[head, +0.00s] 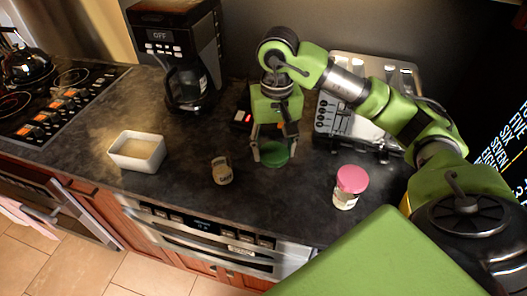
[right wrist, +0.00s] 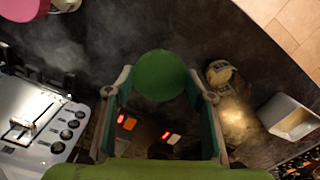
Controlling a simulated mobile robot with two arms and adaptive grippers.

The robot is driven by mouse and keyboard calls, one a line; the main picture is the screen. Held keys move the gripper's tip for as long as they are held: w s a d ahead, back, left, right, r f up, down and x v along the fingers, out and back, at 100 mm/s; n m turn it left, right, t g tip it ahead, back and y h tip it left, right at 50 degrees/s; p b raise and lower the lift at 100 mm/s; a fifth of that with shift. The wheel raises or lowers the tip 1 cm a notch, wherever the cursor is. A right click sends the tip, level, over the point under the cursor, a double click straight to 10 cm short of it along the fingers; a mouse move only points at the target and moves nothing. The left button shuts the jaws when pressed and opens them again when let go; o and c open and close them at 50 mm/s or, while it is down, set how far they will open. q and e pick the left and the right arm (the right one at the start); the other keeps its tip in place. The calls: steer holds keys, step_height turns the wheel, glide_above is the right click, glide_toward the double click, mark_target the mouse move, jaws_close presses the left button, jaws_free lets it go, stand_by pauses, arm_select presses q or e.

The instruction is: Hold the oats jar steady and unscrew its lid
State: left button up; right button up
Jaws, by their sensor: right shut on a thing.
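My right gripper (head: 272,155) points down over the middle of the counter, its fingers closed on the sides of a round green lid (head: 275,153). In the right wrist view the green lid (right wrist: 160,75) shows as a flat disc between the fingertips. No jar body shows under it. A small jar (head: 222,172) with a dark-lettered label, which looks like the oats jar, stands upright to the left, apart from the gripper. In the right wrist view the jar (right wrist: 225,77) is just right of the fingers; its top looks pale and uncovered. My left gripper is not in view.
A pink-lidded jar (head: 350,187) stands to the right. A white bowl (head: 137,151) is at the left. A coffee maker (head: 185,60) and a silver toaster (head: 345,115) stand behind. The counter between bowl and jar is clear.

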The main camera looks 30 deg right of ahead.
mark_target(265, 147)
steer(key=w+f+p, duration=0.1)
steer(key=w+f, duration=0.1)
steer(key=w+d+f+p, duration=0.1)
steer(key=w+f, duration=0.1)
steer(key=w+d+f, duration=0.1)
steer(key=w+f, duration=0.1)
steer(key=w, duration=0.1)
steer(key=shift+f+p, duration=0.4)
step_height(265, 147, down, 3)
steer(key=shift+r+p, duration=0.15)
steer(key=shift+p, duration=0.95)
steer(key=shift+f, duration=0.25)
steer(key=shift+f, duration=0.1)
steer(key=shift+f+b, duration=0.15)
steer(key=shift+b, duration=0.15)
steer(key=o, duration=1.2)
steer(key=shift+r, duration=0.2)
